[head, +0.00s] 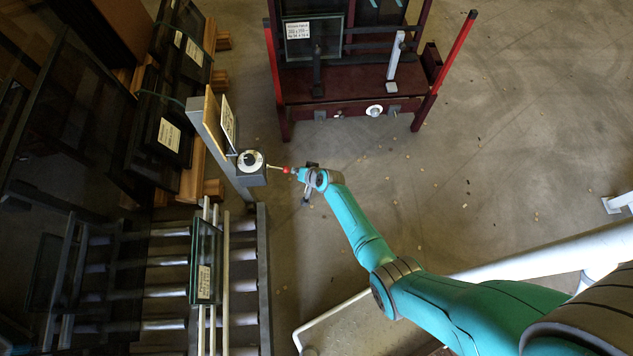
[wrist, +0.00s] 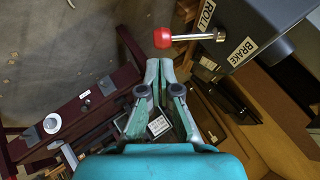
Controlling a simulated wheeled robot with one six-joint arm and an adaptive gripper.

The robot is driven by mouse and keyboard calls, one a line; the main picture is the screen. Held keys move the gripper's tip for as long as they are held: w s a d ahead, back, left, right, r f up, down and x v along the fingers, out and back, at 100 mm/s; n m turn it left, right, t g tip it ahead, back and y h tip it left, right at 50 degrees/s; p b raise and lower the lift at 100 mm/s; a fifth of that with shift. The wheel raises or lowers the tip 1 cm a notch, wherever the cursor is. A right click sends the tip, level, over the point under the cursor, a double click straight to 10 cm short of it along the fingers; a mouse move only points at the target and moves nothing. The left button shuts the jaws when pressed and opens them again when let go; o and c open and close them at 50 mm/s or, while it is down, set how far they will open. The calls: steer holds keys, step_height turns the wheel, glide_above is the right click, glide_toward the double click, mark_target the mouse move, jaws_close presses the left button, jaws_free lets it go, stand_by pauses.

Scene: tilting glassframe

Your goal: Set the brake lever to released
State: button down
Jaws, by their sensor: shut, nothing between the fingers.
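The brake lever is a short metal rod (wrist: 195,37) with a red knob (wrist: 162,38) on its end. It sticks out from a grey box (wrist: 268,22) with white labels reading ROLL (wrist: 206,16) and BRAKE (wrist: 243,51). In the head view the knob (head: 287,170) points right from the box (head: 252,180) on its post. In the wrist view my gripper (wrist: 158,66) is shut and empty, its fingertips just below the knob in the picture. In the head view my gripper (head: 297,172) is close beside the knob; whether they touch I cannot tell.
A dark red rack (head: 345,100) with upright posts stands at the top. A roller table (head: 265,290) carrying a glass pane (head: 207,262) is at lower left. Stacked dark panes on wood lie behind the post. The floor (head: 470,150) at right is open.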

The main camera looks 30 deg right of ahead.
steer(key=d+f+v, duration=0.1)
steer(key=v, duration=0.9)
steer(key=shift+s, duration=0.3)
steer(key=shift+d, duration=0.1)
